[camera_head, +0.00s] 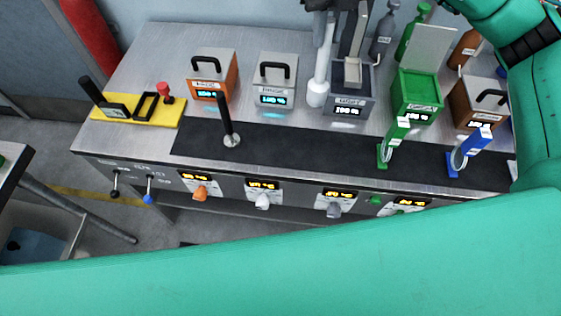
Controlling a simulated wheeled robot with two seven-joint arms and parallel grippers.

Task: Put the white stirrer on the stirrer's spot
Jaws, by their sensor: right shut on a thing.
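The white stirrer (321,70) is an upright white rod with a wider round foot, at the top middle between the white-grey module and the dark grey module. My right gripper (328,8) is at the top edge, shut on the upper end of the stirrer; its fingertips are partly cut off by the frame. I cannot tell whether the foot touches the metal table. No mark clearly shows which place is the stirrer's spot. My left gripper is not in view.
A black stirrer-like rod (229,125) stands on the black strip (290,149). Orange (203,80), white-grey (272,88), dark grey (348,105), green (416,92) and brown (470,110) modules line the table (150,58). A yellow plate (172,112) holds tools at left.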

